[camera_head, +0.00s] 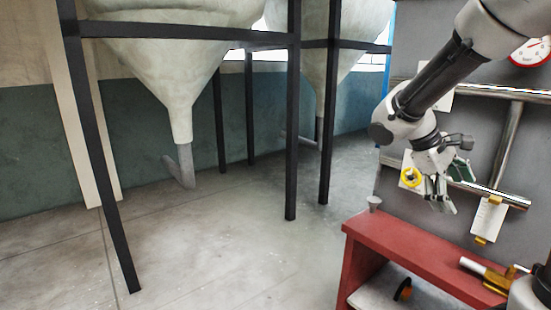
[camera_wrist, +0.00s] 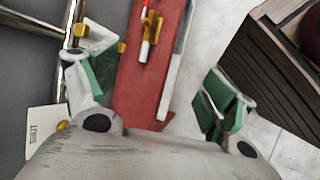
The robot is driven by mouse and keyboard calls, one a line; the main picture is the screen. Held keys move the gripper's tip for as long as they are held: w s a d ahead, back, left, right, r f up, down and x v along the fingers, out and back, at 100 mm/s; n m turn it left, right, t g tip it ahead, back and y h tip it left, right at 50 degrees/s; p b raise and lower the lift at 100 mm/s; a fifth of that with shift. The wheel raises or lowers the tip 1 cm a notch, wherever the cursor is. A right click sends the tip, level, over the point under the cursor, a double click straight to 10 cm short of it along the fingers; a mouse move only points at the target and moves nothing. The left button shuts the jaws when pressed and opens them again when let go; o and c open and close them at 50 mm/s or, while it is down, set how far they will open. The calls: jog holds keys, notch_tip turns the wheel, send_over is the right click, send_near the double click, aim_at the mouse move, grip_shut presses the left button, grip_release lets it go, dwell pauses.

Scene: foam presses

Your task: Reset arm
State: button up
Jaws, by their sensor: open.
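My gripper (camera_head: 440,200) hangs at the end of my raised arm, at the right of the head view, above the red bench. In the wrist view my gripper (camera_wrist: 158,95) has its two green-padded fingers spread wide apart. Nothing is between the fingers. The red bench (camera_wrist: 135,85) shows below and beyond them.
The red bench (camera_head: 400,243) stands at the lower right before a grey panel (camera_head: 520,125) with pipes and a gauge (camera_head: 531,50). Hoppers (camera_head: 175,75) on dark posts stand left; a slatted crate (camera_wrist: 270,75) shows at right. Floor between is clear.

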jog(key=s+a+r+m+t+y, duration=0.1)
jog(key=s+a+m+t+y, duration=0.1)
jog(key=s, duration=0.5)
jog(key=s+a+r+m+t+y, duration=0.2)
jog(key=s+a+m+t+y, duration=0.1)
jog(key=s, duration=0.4)
jog(key=shift+r+m+t+y, duration=0.25)
jog(key=shift+m+y, duration=0.35)
jog(key=shift+y, duration=0.5)
